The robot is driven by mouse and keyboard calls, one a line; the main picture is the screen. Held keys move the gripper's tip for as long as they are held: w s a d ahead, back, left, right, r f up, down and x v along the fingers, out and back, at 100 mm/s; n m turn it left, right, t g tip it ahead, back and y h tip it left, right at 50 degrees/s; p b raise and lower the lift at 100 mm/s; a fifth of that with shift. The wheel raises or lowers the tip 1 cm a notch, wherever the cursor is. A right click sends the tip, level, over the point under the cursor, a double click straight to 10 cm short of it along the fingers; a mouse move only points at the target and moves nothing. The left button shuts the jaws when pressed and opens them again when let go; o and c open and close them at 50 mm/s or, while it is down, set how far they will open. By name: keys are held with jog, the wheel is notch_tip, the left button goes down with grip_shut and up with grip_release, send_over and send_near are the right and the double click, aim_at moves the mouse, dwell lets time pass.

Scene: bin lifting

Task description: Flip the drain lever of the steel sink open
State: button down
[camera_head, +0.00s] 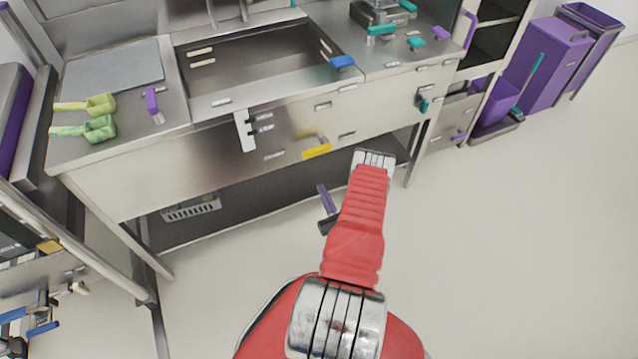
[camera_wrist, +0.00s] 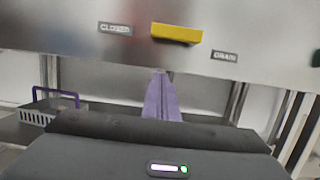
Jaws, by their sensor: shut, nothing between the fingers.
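The steel sink (camera_head: 205,104) is set in a counter. Its yellow drain lever (camera_head: 317,151) sits on the front panel below the basin. In the wrist view the yellow lever (camera_wrist: 177,33) lies roughly level, between a left label reading like CLOSED (camera_wrist: 115,29) and a right label reading like DRAIN (camera_wrist: 225,56). My gripper (camera_head: 321,186) has purple fingers and is in front of the panel, just below the lever. In the wrist view my gripper (camera_wrist: 159,74) is shut and empty, its tips pointing up toward the panel under the lever. I cannot tell whether they touch.
A white bracket (camera_head: 244,131) with small handles sits left of the lever. A teal handle (camera_head: 422,102) is further right. A basket (camera_head: 191,209) stands on the low shelf (camera_head: 240,205) under the counter. The floor (camera_head: 500,240) to the right is clear.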

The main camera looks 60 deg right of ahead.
aim_at(316, 148)
jog(key=w+d+r, duration=0.4)
jog(key=w+r, duration=0.2)
jog(key=w, duration=0.1)
jog(key=shift+w+d+r, duration=0.15)
jog(key=shift+w+d, duration=0.1)
jog(key=shift+w, duration=0.05)
dwell(0.3)
